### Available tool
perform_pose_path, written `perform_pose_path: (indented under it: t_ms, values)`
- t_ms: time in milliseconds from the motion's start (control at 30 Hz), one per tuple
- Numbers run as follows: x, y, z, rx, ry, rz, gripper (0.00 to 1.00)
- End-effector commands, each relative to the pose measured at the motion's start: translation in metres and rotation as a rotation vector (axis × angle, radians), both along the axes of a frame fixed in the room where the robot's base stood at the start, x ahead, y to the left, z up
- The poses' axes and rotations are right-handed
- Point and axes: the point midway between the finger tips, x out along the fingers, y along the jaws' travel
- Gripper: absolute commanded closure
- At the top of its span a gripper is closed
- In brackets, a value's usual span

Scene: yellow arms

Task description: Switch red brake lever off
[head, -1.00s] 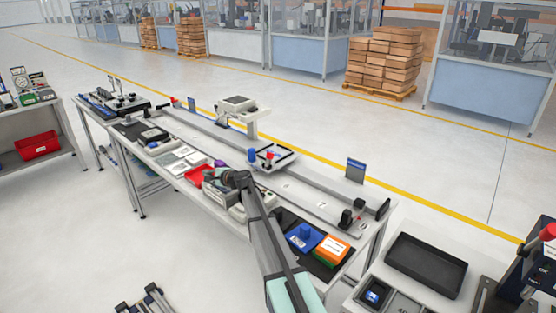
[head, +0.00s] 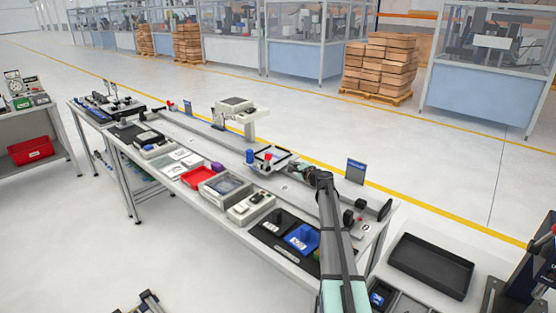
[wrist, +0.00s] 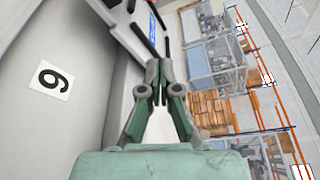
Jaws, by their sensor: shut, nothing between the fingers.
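A small red part (head: 267,156), which may be the brake lever, shows on the white carriage (head: 281,163) on the long rail, beside a blue knob (head: 250,157). It is too small to tell its position. My gripper (head: 313,176) is over the rail, just right of the carriage and apart from the red part. In the wrist view my gripper (wrist: 160,66) has its two fingers together with nothing between them. No red lever shows in the wrist view.
Trays and a red bin (head: 197,177) line the table's front.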

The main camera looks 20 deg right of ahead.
Motion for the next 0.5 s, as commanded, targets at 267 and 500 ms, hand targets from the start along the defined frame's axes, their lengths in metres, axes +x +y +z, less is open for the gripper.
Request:
perform_pose_path:
  t_ms: [267, 500]
  values:
    - [0.004, 0.001, 0.000, 0.000, 0.001, 0.001, 1.00]
    - [0.027, 0.003, -0.001, 0.002, 0.000, 0.002, 1.00]
